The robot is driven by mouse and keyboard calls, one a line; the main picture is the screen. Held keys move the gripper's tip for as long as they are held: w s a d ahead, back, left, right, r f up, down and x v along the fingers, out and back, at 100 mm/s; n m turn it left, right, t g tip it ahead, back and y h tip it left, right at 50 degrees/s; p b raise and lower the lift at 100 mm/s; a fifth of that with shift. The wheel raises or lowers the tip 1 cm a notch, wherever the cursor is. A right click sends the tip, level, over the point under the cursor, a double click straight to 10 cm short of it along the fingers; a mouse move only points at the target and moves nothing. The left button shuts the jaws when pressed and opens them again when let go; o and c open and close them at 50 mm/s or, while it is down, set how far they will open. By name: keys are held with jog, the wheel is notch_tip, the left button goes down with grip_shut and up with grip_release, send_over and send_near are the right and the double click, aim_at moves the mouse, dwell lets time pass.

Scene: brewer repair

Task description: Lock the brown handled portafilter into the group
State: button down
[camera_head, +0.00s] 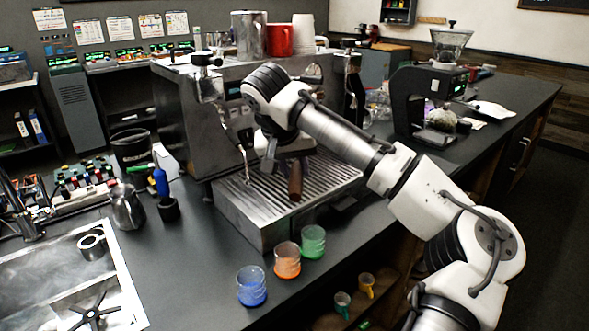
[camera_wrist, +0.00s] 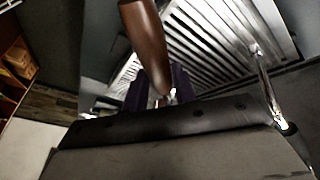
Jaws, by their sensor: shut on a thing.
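The brown handled portafilter shows its brown handle (camera_head: 295,182) under my wrist, in front of the espresso machine (camera_head: 205,120) and above its slatted drip tray (camera_head: 262,222). The brown handle (camera_wrist: 148,45) also shows large in the wrist view, running down to a metal neck. My gripper (camera_head: 285,150) is shut on the portafilter at the machine's front; its fingers are mostly hidden by the wrist. The group is hidden behind my wrist, so I cannot tell whether the portafilter touches it.
The steam wand (camera_head: 245,160) hangs left of my gripper. A blue glass (camera_head: 251,287), an orange glass (camera_head: 287,261) and a green glass (camera_head: 313,242) stand before the drip tray. A grinder (camera_head: 428,100) stands at right. A steel pitcher (camera_head: 127,207) stands by the sink at left.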

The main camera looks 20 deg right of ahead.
jog(key=shift+w+d+r+p, duration=0.1)
jog(key=shift+w+d+p, duration=0.4)
jog(key=shift+w+p, duration=0.55)
jog(key=shift+w+d+p, duration=0.45)
jog(key=shift+w+p, duration=0.15)
jog(key=shift+w, duration=0.8)
jog(key=shift+w+d+r+p, duration=0.1)
jog(key=shift+w+d+p, duration=0.4)
jog(key=shift+w+p, duration=0.55)
jog(key=shift+w+d+f, duration=0.1)
jog(key=shift+w+d, duration=0.1)
jog(key=shift+w, duration=0.3)
jog(key=shift+w+d+f, duration=0.1)
jog(key=shift+w+d, duration=0.05)
jog(key=shift+w, duration=0.3)
jog(key=shift+r+p, duration=0.25)
jog(key=shift+p, duration=0.25)
jog(key=shift+p, duration=0.35)
jog(key=shift+r+p, duration=1.15)
jog(key=shift+p, duration=0.25)
dwell(1.3)
